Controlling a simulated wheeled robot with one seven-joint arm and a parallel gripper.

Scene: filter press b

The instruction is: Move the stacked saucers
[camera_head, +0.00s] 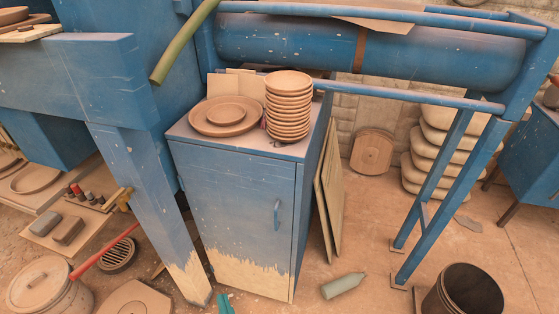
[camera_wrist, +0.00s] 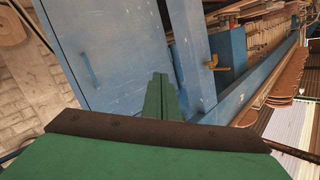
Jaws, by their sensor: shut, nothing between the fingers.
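The stacked saucers (camera_head: 288,106) are a tall pile of several clay-coloured dishes, standing upright near the right end of the blue cabinet's top (camera_head: 190,133). My gripper's teal fingertips (camera_head: 224,303) show at the bottom edge of the head view, low in front of the cabinet and well below the stack. In the wrist view my green gripper (camera_wrist: 161,96) has its fingers together, with nothing held. The cabinet's blue front (camera_wrist: 105,50) shows beyond it there. The saucers are not in the wrist view.
A wide plate with a smaller dish (camera_head: 226,113) sits just left of the stack. A slanted blue leg (camera_head: 150,205) stands left of the cabinet.

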